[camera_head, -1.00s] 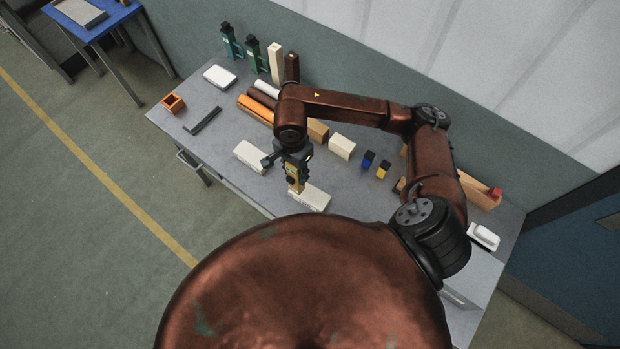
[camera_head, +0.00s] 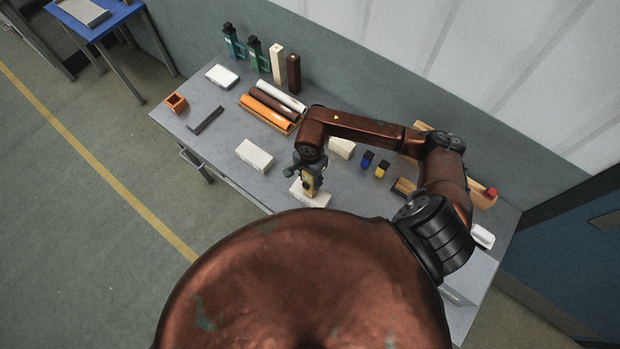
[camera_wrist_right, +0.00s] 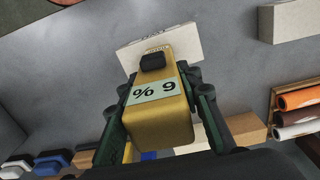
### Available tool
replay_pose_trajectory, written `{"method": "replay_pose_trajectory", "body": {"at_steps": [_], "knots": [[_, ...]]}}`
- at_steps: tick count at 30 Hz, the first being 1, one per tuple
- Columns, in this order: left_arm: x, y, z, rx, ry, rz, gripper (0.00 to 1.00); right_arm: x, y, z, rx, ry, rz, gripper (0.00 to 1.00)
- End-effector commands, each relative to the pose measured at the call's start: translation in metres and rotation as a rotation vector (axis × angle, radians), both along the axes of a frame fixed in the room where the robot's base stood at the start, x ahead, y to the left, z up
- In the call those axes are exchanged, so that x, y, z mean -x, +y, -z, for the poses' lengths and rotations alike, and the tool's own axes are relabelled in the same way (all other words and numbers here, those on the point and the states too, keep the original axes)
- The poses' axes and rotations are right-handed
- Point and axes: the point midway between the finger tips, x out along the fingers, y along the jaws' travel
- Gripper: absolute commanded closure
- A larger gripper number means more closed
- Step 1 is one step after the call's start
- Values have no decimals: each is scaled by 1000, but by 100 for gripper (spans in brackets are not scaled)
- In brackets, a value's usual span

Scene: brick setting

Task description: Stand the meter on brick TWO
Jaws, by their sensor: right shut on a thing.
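My right gripper (camera_head: 310,172) is shut on the yellow meter (camera_head: 312,182). In the right wrist view the meter (camera_wrist_right: 158,110) sits between the two fingers (camera_wrist_right: 160,115), and its pale display reads 6 %, upside down. The meter is roughly upright over a cream brick (camera_head: 304,196) near the table's front edge. That brick (camera_wrist_right: 185,38) also shows beyond the meter in the wrist view, with dark lettering partly hidden. I cannot tell whether the meter touches it. My left gripper is not in view.
Another cream brick (camera_head: 254,154) lies to the left, and one (camera_head: 342,147) lies behind the gripper. Blue (camera_head: 367,160) and yellow (camera_head: 382,169) small blocks stand to the right. Coloured rolls (camera_head: 270,108) lie further back. The table's left front is fairly clear.

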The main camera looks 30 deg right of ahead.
Motion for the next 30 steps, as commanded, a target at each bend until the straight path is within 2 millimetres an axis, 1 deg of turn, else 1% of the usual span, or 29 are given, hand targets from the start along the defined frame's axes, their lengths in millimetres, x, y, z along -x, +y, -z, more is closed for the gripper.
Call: {"method": "replay_pose_trajectory", "body": {"at_steps": [4, 5, 12, 20, 23, 26, 29, 30], "knots": [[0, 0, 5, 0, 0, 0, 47, 0, 0, 4, 1, -1, 0, 98], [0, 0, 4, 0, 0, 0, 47, 0, 0, 3, 1, 0, 0, 66], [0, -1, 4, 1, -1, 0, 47, 0, 0, 2, 0, 0, 0, 50], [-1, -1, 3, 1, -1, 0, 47, 0, 0, 2, 0, 0, 0, 50], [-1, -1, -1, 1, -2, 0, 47, 0, 0, -1, 0, 1, 0, 50], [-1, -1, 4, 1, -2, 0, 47, -2, -1, -11, 3, -3, -1, 50], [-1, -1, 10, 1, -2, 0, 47, -2, -1, -30, 3, -4, -2, 50], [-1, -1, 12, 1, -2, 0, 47, -2, -1, -39, 3, -7, -2, 50]]}}
